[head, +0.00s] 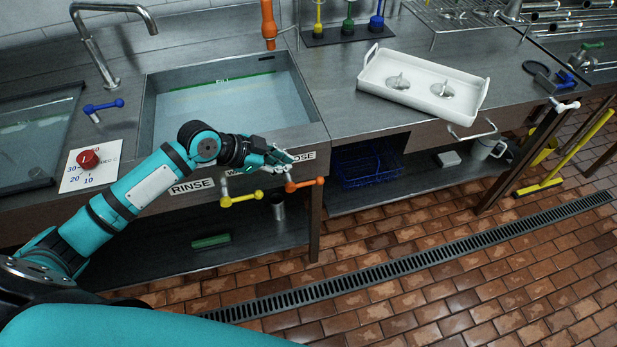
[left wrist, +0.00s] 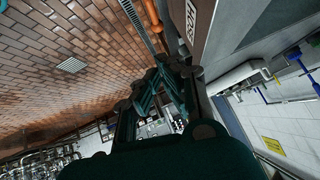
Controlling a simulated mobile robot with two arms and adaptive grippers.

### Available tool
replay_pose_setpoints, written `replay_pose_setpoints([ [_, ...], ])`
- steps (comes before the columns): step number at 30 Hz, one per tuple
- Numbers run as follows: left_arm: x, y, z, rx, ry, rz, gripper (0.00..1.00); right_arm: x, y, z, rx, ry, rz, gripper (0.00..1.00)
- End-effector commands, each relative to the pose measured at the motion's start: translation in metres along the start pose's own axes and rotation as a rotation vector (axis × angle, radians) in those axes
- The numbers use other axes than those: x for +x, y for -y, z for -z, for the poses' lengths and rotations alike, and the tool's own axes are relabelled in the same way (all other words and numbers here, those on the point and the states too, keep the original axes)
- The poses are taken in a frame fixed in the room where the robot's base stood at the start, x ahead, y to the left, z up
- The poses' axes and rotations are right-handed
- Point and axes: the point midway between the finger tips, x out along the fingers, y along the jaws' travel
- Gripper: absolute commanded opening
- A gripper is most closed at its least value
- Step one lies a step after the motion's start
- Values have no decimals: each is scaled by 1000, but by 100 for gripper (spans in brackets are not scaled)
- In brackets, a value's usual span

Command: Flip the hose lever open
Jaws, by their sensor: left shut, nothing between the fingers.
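The orange hose lever (head: 305,184) sticks out below the front edge of the sink, under the HOSE label (head: 302,156). It lies roughly sideways in the head view. My left gripper (head: 281,157) is shut and empty, just above and left of the orange lever, and it covers part of the labels. They look apart, though the exact gap is hard to tell. In the left wrist view my gripper (left wrist: 163,83) points toward the sink front, with the orange lever (left wrist: 151,12) at the top edge. My right gripper is not seen.
A yellow lever (head: 240,198) sits just left of the orange one, with the RINSE label (head: 192,187) further left. A blue lever (head: 103,107) and red dial (head: 88,159) are on the counter. A white tray (head: 425,85) stands right. The floor in front is clear.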

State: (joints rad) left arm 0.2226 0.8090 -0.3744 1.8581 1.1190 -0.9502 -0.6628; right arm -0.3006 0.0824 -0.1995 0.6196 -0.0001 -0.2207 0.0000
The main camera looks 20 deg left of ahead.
Motion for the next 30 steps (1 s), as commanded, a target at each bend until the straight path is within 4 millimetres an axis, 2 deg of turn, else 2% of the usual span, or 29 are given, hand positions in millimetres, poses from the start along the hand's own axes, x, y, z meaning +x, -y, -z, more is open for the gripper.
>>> replay_pose_setpoints([
  [5, 2, 0, 0, -2, 0, 0, 0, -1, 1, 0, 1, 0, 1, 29],
  [8, 10, 0, 1, -3, 0, 0, 0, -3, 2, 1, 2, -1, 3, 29],
  [11, 26, -1, 2, -5, -2, -3, 0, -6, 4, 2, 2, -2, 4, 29],
  [22, 104, -1, 2, -4, 0, -2, 0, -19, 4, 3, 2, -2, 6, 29],
  [24, 111, -1, -10, -6, 4, -2, 0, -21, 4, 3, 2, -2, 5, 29],
  [30, 126, -1, -25, -2, 1, -1, 0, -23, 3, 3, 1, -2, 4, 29],
])
